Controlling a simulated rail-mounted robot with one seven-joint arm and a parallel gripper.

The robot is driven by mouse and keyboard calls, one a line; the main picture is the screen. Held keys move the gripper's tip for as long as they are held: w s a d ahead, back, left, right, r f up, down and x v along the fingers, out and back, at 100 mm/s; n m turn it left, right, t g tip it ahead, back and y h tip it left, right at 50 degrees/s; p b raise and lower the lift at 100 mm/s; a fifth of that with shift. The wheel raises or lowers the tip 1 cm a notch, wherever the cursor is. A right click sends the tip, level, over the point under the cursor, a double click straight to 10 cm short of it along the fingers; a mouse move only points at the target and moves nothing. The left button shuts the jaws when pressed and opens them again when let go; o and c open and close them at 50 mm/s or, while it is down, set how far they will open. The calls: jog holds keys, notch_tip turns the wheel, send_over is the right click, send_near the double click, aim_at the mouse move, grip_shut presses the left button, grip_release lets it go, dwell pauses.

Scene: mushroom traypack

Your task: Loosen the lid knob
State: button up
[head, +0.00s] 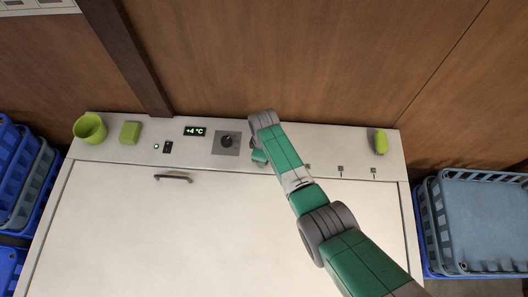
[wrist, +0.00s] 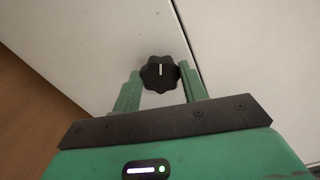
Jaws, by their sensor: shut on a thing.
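The lid knob (wrist: 160,74) is black and lobed, with a white line on its top. In the wrist view it sits on a white surface near a dark seam. My gripper (wrist: 158,71) has one green finger on each side of the knob and is shut on it. The white line runs nearly straight up the picture. In the head view my arm hides the knob, and the gripper's end shows only in part beside the wrist. The white lid (head: 150,240) lies flat in front of the rear panel strip (head: 290,135).
A black control (head: 227,140) on a grey plate is left of my wrist, with a "+4 °C" display (head: 195,132). A green cup (head: 90,128), green block (head: 130,132) and green rounded object (head: 381,142) stand on the strip. The lid has a handle (head: 173,178). Crates (head: 480,220) flank it.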

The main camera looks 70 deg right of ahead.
dwell(0.5)
jog(key=o, duration=1)
jog(key=shift+c, duration=0.2)
jog(key=shift+r, duration=0.1)
notch_tip(320, 180, up, 8)
jog(key=shift+f+p, duration=0.15)
jog(key=shift+p, duration=0.8)
